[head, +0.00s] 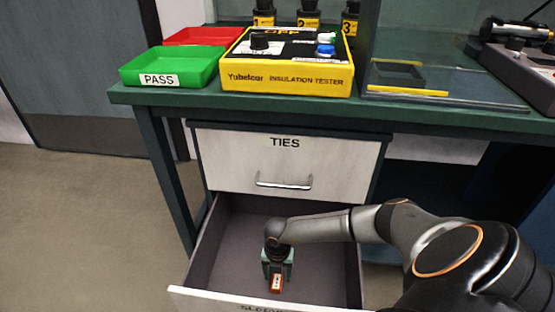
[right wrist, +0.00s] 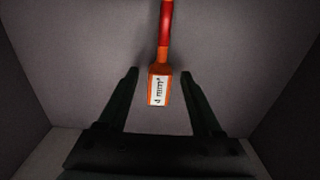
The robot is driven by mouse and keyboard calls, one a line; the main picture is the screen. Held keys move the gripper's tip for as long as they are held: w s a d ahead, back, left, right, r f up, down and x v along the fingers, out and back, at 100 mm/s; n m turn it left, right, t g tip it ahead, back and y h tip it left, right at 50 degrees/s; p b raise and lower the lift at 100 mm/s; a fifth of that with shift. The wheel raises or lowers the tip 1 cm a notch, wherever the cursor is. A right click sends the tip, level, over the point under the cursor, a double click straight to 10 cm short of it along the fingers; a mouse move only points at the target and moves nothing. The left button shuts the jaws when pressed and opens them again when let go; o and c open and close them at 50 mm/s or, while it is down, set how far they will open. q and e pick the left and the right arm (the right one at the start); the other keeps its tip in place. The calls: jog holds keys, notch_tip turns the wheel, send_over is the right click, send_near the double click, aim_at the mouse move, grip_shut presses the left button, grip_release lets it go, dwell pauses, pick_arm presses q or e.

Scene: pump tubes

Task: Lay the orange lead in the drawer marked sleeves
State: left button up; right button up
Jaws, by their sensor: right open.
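The orange lead (head: 276,284) is inside the open lower drawer (head: 210,255), whose front label is cut off by the picture's lower edge but starts like "SLEEVES". My right gripper (head: 277,272) reaches down into this drawer, over the lead. In the right wrist view the lead's orange block with a white label (right wrist: 159,89) sits between the fingers of the gripper (right wrist: 160,75). The fingers are apart, with a gap on both sides of the block. A red-orange shaft runs up from the block out of the picture. My left gripper is not in view.
The TIES drawer (head: 285,165) above is shut. On the bench (head: 150,98) stand a green PASS tray (head: 172,67), a red tray (head: 203,36), a yellow insulation tester (head: 287,83) and a clear-walled case (head: 440,75). The rest of the open drawer's visible floor is clear.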

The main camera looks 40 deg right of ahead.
pick_arm(q)
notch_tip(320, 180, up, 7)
jog(key=p, duration=0.6)
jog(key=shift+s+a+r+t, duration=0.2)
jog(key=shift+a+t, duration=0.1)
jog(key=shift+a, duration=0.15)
pick_arm(e)
notch_tip(320, 180, up, 12)
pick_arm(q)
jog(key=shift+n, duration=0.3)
